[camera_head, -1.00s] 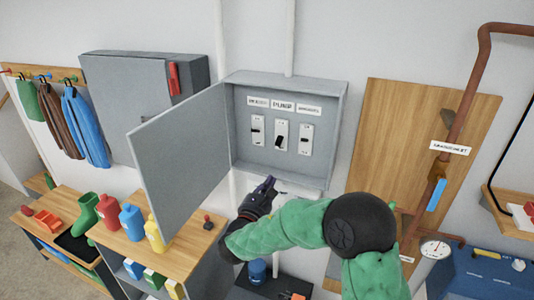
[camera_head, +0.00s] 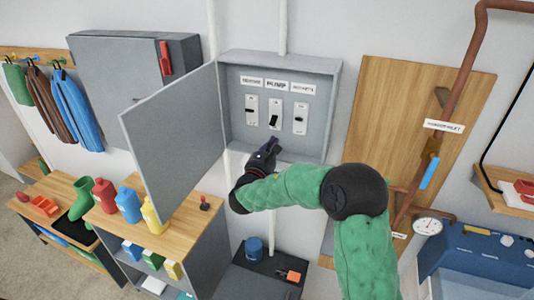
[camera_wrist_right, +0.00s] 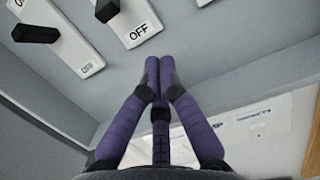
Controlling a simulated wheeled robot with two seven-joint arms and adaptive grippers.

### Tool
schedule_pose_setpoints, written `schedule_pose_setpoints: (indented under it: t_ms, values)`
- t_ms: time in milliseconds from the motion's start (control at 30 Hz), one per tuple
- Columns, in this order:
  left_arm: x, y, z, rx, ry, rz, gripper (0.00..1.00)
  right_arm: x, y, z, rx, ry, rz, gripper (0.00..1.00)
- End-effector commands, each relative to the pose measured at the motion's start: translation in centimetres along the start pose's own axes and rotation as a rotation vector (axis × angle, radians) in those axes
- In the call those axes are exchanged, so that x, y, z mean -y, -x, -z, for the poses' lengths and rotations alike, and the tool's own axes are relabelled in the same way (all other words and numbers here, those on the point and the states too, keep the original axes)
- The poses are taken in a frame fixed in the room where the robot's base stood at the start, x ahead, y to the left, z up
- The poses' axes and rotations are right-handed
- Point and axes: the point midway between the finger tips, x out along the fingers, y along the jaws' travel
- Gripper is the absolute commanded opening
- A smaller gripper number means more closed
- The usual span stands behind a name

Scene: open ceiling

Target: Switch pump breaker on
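The grey breaker box (camera_head: 333,110) hangs open on the wall in the head view. Its middle switch, the pump breaker (camera_head: 273,113), sits under the PUMP label (camera_head: 276,86), and its black lever is toward the lower end. A switch stands on each side of it. The wrist view shows white switch plates with OFF marks; the middle one appears to be the pump breaker (camera_wrist_right: 130,22). My right gripper (camera_head: 270,146) is at the box's lower edge, below the switches and apart from them. Its purple fingers (camera_wrist_right: 159,72) are together and empty. My left gripper is out of view.
The box door (camera_head: 175,135) stands open to the left. A bench (camera_head: 178,238) with several bottles is below it. A wooden board with a pipe (camera_head: 464,80) is to the right. Another grey cabinet (camera_head: 115,75) hangs at the left.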

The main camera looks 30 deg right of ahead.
Motion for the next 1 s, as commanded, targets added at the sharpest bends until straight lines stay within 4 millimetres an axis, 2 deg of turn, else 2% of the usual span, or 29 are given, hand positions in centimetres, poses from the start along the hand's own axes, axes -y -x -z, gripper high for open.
schedule_pose_setpoints:
  t_ms: [100,200,400,1000]
  values:
    - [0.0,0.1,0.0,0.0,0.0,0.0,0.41,0.1,-2.2,-0.1,0.001,0.001,0.003,0.0]
    - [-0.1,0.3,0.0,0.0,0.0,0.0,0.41,0.0,-1.2,-1.9,0.003,-0.002,-0.001,0.0]
    - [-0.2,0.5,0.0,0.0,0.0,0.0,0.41,0.0,-0.6,-3.5,0.001,-0.001,0.0,0.0]
    - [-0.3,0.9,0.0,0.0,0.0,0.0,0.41,0.0,-0.4,-4.0,-0.014,0.0,0.0,0.0]
